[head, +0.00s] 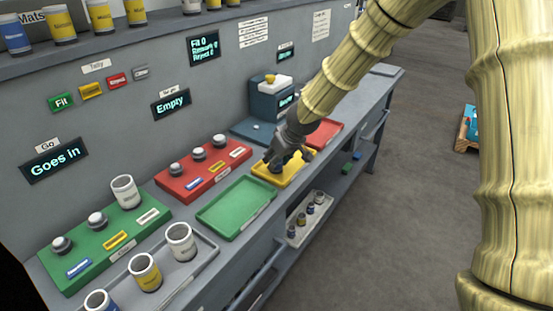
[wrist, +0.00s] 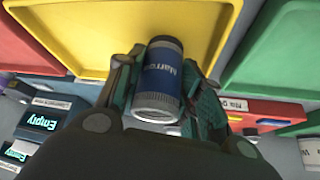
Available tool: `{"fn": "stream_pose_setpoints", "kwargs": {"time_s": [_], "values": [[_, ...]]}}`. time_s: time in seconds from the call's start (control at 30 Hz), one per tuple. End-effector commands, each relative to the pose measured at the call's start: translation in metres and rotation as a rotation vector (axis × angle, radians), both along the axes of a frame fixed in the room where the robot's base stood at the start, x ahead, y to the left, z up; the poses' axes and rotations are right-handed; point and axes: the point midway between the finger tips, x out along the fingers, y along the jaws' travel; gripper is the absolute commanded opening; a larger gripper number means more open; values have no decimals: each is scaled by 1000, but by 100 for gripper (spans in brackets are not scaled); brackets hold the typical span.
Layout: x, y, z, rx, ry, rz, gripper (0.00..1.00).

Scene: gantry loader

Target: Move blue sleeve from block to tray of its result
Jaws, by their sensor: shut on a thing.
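My gripper (wrist: 163,95) is shut on the blue sleeve (wrist: 163,75), a blue cylinder with pale ends and a partly hidden white label. In the head view my gripper (head: 283,160) is low over the yellow tray (head: 262,176), and the sleeve cannot be made out there. I cannot tell whether the sleeve touches the tray. The green tray (head: 237,207) lies nearer, left of the yellow one, and the red tray (head: 325,132) lies beyond it. The green block (head: 75,283) has several posts, one with a white sleeve (head: 125,192); the red block (head: 205,187) has bare posts.
A display (head: 55,160) reads "Goes in"; another (head: 171,104) reads "Empty". A grey tray (head: 205,262) at the front holds white, yellow and blue sleeves. A blue machine (head: 270,103) stands behind the yellow tray. A bin of small parts (head: 308,222) sits below the bench edge.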

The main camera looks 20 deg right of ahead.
Motion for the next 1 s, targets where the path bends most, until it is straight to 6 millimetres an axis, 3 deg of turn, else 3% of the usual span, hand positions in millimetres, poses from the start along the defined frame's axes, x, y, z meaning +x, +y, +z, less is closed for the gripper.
{"fn": "stream_pose_setpoints", "kwargs": {"time_s": [0.2,0.23,0.33,0.77,1.0], "values": [[0,0,-3,0,0,1,3],[0,0,-3,-1,1,1,42],[0,0,-3,-1,1,1,58],[-1,0,3,1,-1,-1,58],[-14,-5,28,2,-1,0,58]]}}
